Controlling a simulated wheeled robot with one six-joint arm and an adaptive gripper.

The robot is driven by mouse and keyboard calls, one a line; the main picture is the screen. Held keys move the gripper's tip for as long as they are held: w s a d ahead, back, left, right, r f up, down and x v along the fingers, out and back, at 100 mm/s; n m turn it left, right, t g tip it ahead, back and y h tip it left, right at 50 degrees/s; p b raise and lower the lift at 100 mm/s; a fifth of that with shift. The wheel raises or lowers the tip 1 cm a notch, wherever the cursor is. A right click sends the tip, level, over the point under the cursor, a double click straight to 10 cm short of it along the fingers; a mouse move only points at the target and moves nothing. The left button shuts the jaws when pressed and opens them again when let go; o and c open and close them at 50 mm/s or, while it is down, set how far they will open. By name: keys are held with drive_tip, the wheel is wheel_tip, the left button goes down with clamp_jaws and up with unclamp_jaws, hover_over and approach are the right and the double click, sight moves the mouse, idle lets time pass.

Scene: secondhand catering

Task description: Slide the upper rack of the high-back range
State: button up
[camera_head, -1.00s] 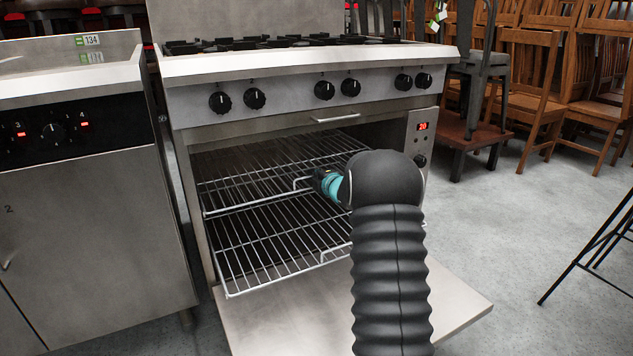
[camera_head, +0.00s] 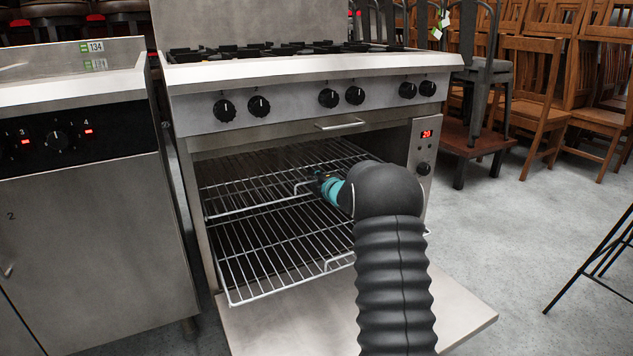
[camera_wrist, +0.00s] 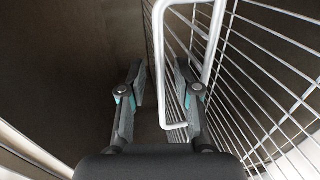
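The high-back range (camera_head: 300,75) stands with its oven open and its door (camera_head: 440,300) lowered. The upper rack (camera_head: 250,190) is a wire grid inside the oven. Its front edge has a raised wire loop (camera_wrist: 159,40), which is large in the wrist view. My gripper (camera_head: 318,183) is at this loop, partly hidden by my wrist in the head view. In the wrist view my gripper (camera_wrist: 159,75) has its fingers apart, with one side bar of the loop between them. The right finger is close to or inside the loop; contact cannot be told.
A lower rack (camera_head: 270,255) lies below the upper one, with a similar front loop. A steel unit (camera_head: 95,220) stands close on the left. Wooden chairs (camera_head: 535,85) and a dark stool (camera_head: 483,90) are at the right.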

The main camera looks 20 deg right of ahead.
drive_tip(key=v, duration=1.2)
drive_tip(key=shift+r, duration=0.1)
